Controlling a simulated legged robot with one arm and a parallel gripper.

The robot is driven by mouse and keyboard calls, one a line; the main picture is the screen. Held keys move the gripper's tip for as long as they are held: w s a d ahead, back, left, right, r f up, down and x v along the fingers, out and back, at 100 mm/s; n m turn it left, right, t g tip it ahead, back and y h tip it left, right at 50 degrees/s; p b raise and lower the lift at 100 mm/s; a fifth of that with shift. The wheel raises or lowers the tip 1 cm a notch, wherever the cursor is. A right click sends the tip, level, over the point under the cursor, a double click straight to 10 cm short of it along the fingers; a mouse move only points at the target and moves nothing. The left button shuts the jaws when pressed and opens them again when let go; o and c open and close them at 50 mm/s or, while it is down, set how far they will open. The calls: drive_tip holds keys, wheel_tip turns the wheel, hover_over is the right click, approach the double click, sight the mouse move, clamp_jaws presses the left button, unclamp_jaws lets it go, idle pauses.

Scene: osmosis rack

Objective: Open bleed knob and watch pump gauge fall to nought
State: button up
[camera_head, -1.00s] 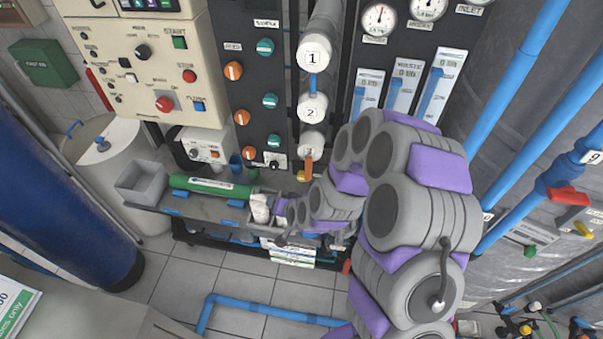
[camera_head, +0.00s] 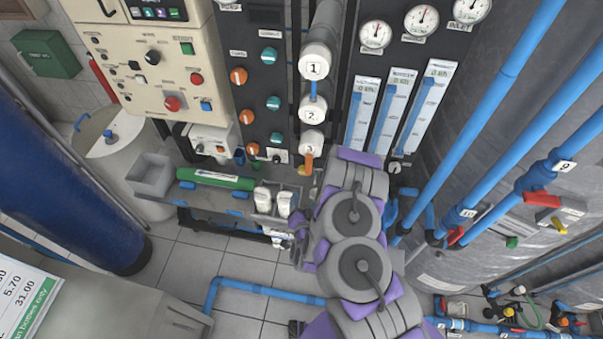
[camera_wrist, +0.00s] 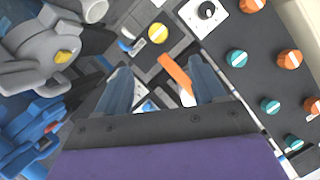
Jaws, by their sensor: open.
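My gripper (camera_wrist: 160,68) shows in the wrist view with its two blue-grey fingers apart and nothing between them. An orange piece (camera_wrist: 175,75) shows beyond the gap. I cannot tell which is the bleed knob. In the head view the black knob (camera_head: 277,157) sits low on the dark panel. My arm hides the gripper there. Three gauges (camera_head: 376,34) (camera_head: 421,19) (camera_head: 470,8) are at the top; I cannot tell which is the pump gauge.
White numbered vessel ends (camera_head: 314,64) stand above my arm. Orange and teal knobs (camera_head: 270,55) fill the dark panel. Flow tubes (camera_head: 392,115) stand right of the vessels. A shelf (camera_head: 215,202) carries a grey bin (camera_head: 150,175) and a green cylinder (camera_head: 215,179). Blue pipes (camera_head: 505,80) run at right.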

drive_tip(key=shift+w+d+f+b, duration=0.55)
drive_tip(key=shift+w+b, duration=0.8)
drive_tip(key=shift+b, duration=0.55)
drive_tip(key=b, duration=0.7)
approach(303, 172)
drive_tip(key=x, duration=0.7)
drive_tip(key=shift+w+a+f, duration=0.1)
drive_tip(key=shift+w+f, duration=0.05)
drive_tip(key=shift+f, duration=0.15)
drive_tip(key=shift+x, duration=0.75)
drive_tip(key=shift+r, duration=0.1)
drive_tip(key=c, duration=1.1)
